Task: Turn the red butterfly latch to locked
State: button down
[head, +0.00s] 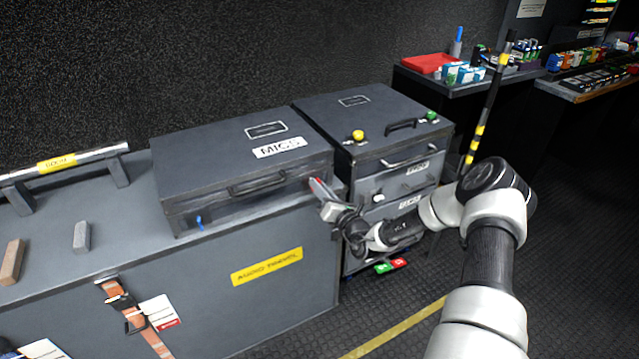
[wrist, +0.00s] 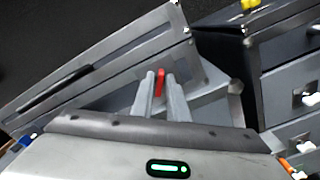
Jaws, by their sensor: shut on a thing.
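The red butterfly latch (wrist: 160,80) is on the front of the dark MICS case (head: 215,161), near its right end. In the wrist view the latch stands between my two fingers, and my gripper (wrist: 162,88) is shut on it. In the head view my gripper (head: 318,188) reaches the case front from the right, and only a bit of red (head: 313,181) shows at the fingertips. The fingers hide most of the latch in the head view. A blue latch (head: 199,222) is at the left end of the case front; it hangs roughly upright.
The case sits on a grey cabinet with a yellow label (head: 267,267). A drawer unit (head: 390,180) with yellow and green knobs stands close on the right. Two small blocks and a rail lie left of the case. A striped pole (head: 483,115) stands behind my arm.

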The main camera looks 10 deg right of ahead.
jog(key=m+p, duration=0.1)
jog(key=m, duration=0.2)
jog(key=m+p, duration=0.1)
jog(key=m, duration=0.3)
jog(key=m+p, duration=0.1)
jog(key=m, duration=0.2)
jog(key=shift+f+m, duration=0.3)
jog(key=shift+m, duration=0.1)
dwell(0.3)
jog(key=c, duration=1.9)
grip_release()
jog(key=shift+d+r, duration=0.1)
jog(key=p+v, duration=0.1)
jog(key=v, duration=1.6)
jog(key=shift+s+p, duration=0.2)
jog(key=shift+p, duration=0.15)
